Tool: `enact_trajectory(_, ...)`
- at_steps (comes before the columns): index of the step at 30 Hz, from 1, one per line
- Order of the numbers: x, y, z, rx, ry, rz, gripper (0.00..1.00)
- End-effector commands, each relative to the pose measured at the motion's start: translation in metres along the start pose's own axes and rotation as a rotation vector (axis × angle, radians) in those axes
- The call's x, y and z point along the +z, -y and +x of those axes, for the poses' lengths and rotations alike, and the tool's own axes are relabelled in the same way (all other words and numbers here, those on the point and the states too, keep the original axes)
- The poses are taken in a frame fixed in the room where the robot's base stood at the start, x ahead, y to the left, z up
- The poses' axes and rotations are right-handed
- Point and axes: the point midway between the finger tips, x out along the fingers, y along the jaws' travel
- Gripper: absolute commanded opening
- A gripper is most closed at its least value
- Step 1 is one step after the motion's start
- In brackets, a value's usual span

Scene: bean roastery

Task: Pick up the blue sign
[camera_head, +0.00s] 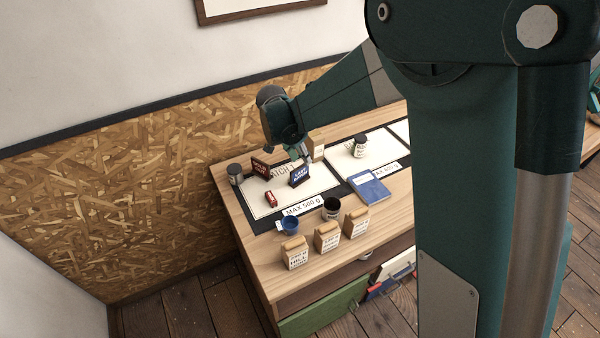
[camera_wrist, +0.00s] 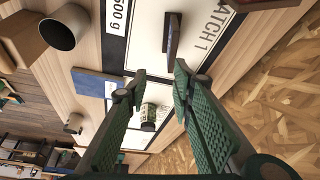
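The blue sign (camera_head: 299,176) stands upright on the front right part of the left white mat in the head view. In the wrist view a dark upright panel, seen nearly edge-on from above, appears to be this sign (camera_wrist: 172,38); its face is hidden there. My gripper (camera_head: 301,152) is just above and behind the blue sign in the head view. In the wrist view its two fingers (camera_wrist: 160,80) are spread apart with nothing held between them. The sign lies beyond the fingertips, nearer the right finger, and looks apart from them.
A dark red sign (camera_head: 261,168) stands left of the blue one. A small red object (camera_head: 271,198) lies in front. A blue book (camera_head: 369,188), a blue cup (camera_head: 291,225), a dark cup (camera_head: 331,209) and paper bags (camera_head: 327,238) are nearer the front edge. A labelled jar (camera_head: 359,148) stands right.

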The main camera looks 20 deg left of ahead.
Motion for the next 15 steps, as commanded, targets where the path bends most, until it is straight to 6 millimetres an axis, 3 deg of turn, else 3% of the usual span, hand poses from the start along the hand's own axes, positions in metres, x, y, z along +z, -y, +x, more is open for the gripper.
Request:
enact_trajectory(6, 0.019, 0.022, 0.01, 0.014, -0.009, 0.022, 0.24)
enact_trajectory(15, 0.024, 0.027, 0.013, 0.017, -0.011, 0.03, 0.24)
